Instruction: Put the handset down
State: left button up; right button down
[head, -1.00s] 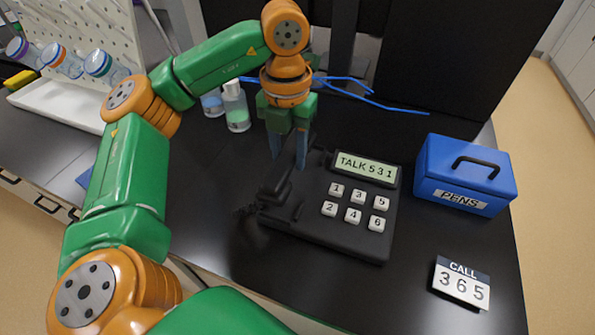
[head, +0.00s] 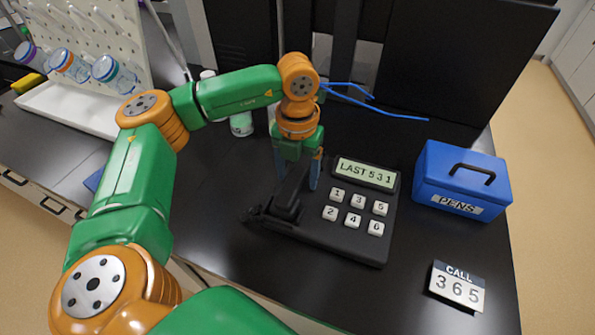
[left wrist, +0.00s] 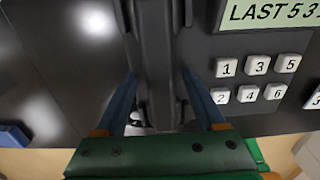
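The dark handset (head: 290,194) lies along the left side of the black desk phone (head: 325,238). In the left wrist view the handset (left wrist: 157,60) runs up the middle of the picture. My left gripper (head: 299,178) is over the handset. In the left wrist view, the gripper's blue fingers (left wrist: 158,73) stand apart on either side of the handset, with a narrow gap seeming to show on each side. The phone's display (head: 365,174) reads "LAST 531". The handset's far end is partly hidden by the gripper. My right gripper is not in view.
A blue PENS box (head: 462,181) stands right of the phone. A CALL 365 card (head: 457,287) is at the front right. A bottle (head: 241,122) stands behind, with blue cables (head: 375,104) nearby. A pegboard rack (head: 85,60) with bottles is at far left.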

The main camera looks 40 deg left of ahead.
aim_at(298, 173)
pick_arm(q)
jog(key=shift+r, duration=0.3)
notch_tip(298, 173, up, 7)
jog(key=shift+r+b, duration=0.2)
jog(key=shift+b, duration=0.2)
notch_tip(298, 173, up, 4)
jog(key=shift+r+p, duration=0.25)
jog(key=shift+p, duration=0.6)
jog(key=shift+f, duration=0.1)
